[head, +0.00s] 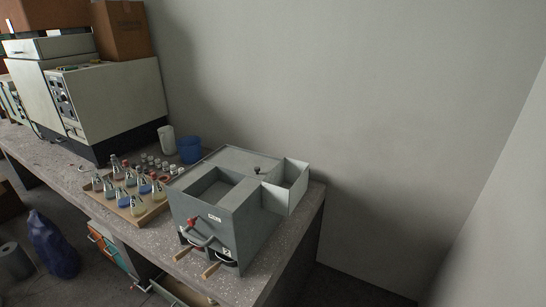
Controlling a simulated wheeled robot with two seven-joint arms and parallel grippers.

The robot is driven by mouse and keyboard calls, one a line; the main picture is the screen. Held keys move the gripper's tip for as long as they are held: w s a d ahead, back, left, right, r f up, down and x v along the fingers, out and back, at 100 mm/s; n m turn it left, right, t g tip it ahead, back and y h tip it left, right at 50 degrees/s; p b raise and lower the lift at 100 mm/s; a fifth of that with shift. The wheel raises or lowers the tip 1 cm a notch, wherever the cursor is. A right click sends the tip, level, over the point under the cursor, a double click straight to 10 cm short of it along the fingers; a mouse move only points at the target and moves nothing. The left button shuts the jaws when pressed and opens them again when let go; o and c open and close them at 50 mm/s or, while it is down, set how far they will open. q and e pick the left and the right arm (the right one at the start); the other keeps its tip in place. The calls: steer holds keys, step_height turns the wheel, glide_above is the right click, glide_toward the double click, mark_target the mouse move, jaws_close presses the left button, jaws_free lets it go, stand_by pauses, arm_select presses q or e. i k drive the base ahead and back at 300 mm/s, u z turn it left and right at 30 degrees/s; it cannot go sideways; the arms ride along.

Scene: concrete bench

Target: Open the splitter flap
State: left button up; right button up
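The splitter (225,200) is a grey metal box near the right end of the bench. Its open hopper is on top, with a dark interior; I cannot make out the flap or its position inside. A lever with a red knob (191,221) is on the front face, beside a small white label. Two dark pans with wooden handles (211,270) stick out low at the front. A smaller open grey box (287,186) sits at the splitter's upper right. Neither of my grippers shows in the head view.
A wooden tray (153,212) with several flasks stands left of the splitter. Small cups, a white jug (166,140) and a blue beaker (190,150) are behind it. A large cream machine (115,100) fills the bench's left. The speckled bench (290,262) is bare at the right front.

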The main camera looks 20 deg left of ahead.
mark_target(251, 165)
steer(key=z, duration=2.8)
steer(key=k, duration=1.15)
steer(key=u, duration=1.8)
